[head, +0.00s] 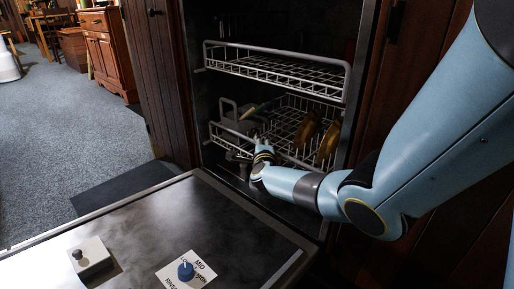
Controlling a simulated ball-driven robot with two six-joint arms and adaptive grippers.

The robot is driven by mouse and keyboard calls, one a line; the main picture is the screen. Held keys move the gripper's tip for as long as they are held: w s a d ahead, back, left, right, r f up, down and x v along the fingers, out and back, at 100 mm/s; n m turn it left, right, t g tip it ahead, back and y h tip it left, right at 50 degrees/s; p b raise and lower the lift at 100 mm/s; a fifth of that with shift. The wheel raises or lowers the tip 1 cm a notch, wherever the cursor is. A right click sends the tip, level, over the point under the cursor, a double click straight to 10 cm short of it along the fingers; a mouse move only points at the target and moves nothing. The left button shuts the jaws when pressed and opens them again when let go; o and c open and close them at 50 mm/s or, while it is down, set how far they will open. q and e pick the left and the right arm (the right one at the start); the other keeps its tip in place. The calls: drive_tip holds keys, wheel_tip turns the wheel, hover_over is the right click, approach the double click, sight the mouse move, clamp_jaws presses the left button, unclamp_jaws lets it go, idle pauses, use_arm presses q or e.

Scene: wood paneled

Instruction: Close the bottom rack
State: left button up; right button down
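The bottom rack (219,138) is a pale wire rack low in the dishwasher. It appears to sit mostly inside the opening. It holds brown-yellow dishes (327,143) on the right and a grey basket-like item on the left. My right arm comes in from the right, and my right gripper (262,146) is at the front edge of the bottom rack. It overlaps the rack's front rail; I cannot tell if it touches, and its fingers are too small to read. My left gripper is not in view.
The top rack (275,66) is empty and hangs above the bottom rack. Dark wood panels flank the opening. Carpet is clear at left.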

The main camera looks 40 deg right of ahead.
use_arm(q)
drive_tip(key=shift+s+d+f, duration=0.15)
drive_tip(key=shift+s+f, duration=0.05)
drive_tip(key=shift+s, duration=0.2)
use_arm(e)
drive_tip(key=shift+s+d+f, duration=0.2)
drive_tip(key=shift+d+f, duration=0.15)
drive_tip(key=shift+f, duration=0.05)
drive_tip(key=c, duration=1.5)
unclamp_jaws()
drive_tip(key=shift+c, duration=0.2)
drive_tip(key=shift+o, duration=0.9)
drive_tip(key=shift+w+r, duration=0.1)
drive_tip(key=shift+r, duration=0.15)
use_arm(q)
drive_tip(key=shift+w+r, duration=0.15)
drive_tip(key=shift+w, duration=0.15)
use_arm(e)
drive_tip(key=v, duration=1.2)
